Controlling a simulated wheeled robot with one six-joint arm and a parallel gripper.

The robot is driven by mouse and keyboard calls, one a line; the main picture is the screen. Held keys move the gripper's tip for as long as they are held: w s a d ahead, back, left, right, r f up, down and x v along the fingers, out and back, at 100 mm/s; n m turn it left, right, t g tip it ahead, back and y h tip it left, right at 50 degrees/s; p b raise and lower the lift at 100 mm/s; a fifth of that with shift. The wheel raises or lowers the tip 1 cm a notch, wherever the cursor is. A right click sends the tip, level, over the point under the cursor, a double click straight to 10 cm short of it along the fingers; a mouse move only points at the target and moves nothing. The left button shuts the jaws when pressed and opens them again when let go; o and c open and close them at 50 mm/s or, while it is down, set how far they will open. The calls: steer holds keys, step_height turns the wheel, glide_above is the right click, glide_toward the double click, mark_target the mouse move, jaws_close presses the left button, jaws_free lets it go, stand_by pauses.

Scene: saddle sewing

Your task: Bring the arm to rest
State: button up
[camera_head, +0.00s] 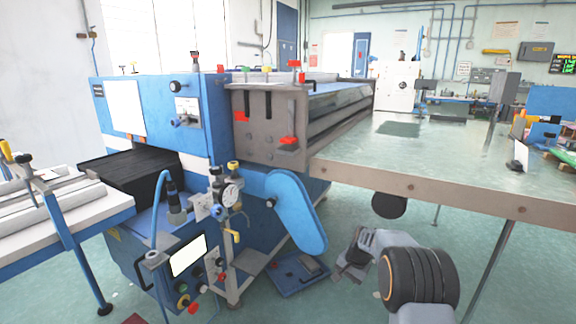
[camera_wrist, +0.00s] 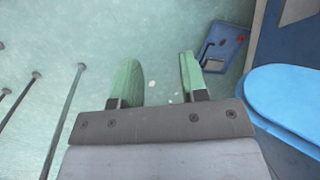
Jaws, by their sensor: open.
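My gripper (camera_head: 350,268) is low in front of the machine, below the level of the green-topped table, in the head view. In the wrist view my gripper (camera_wrist: 160,82) has its two green-padded fingers apart, with only the floor between them. It is open and empty. In the head view part of the arm behind it is cut off by the lower edge.
The blue machine (camera_head: 208,115) stands to the left, with a rounded blue cover (camera_head: 296,212) near my gripper; the cover also shows in the wrist view (camera_wrist: 285,100). The green-topped table (camera_head: 450,155) is at right. A blue floor pedal (camera_head: 300,275) lies below.

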steer(key=s+a+r+n+p, duration=0.1)
steer(key=s+r+p, duration=0.25)
steer(key=r, duration=0.55)
steer(key=s+r+n+t+h+p, duration=0.1)
steer(key=s+r+p, duration=0.2)
steer(key=s+r, duration=0.35)
steer(key=s+a+r+n+p, duration=0.15)
steer(key=r+p, duration=0.25)
steer(key=r, duration=0.6)
steer(key=s+r+n+t+h+p, duration=0.1)
steer(key=s+r+n+t+p, duration=0.1)
steer(key=s+r+p, duration=0.9)
steer(key=s+r+n, duration=0.1)
steer(key=s+r, duration=0.2)
steer(key=s, duration=0.3)
steer(key=shift+s+d+h, duration=0.15)
steer(key=shift+d+h, duration=0.1)
steer(key=shift+h, duration=0.15)
steer(key=shift+n, duration=0.25)
